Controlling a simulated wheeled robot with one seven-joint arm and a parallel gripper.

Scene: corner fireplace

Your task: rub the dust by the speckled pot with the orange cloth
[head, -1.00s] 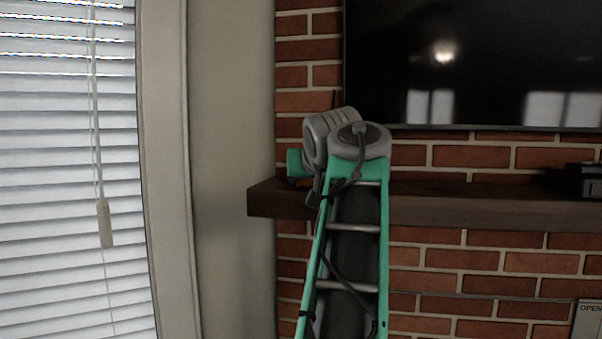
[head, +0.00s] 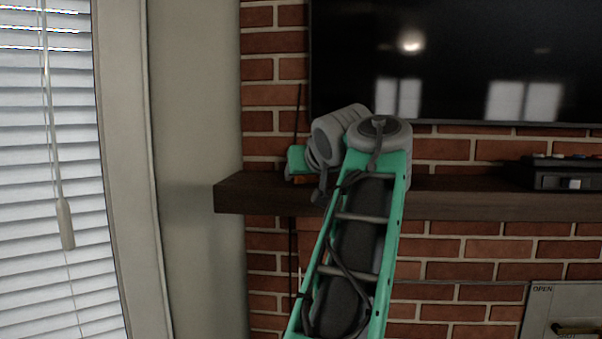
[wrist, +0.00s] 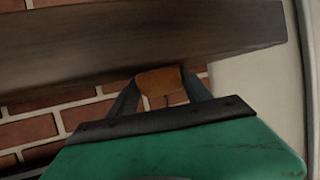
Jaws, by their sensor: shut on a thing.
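The orange cloth (wrist: 160,82) is pinched between the two dark fingers of my gripper (wrist: 162,92) in the wrist view. It lies close to the dark wooden mantel shelf (wrist: 120,45); I cannot tell whether they touch. In the head view, my gripper (head: 298,160) is mostly hidden behind my own arm, near the left end of the shelf (head: 245,194). A small orange patch of the cloth (head: 301,179) shows below it. The speckled pot and the dust are not visible in either view.
A black television (head: 450,60) hangs on the brick wall above the shelf. A dark box (head: 565,175) sits on the shelf at the right. A window with blinds (head: 50,170) is at the left. The shelf between my arm and the box looks clear.

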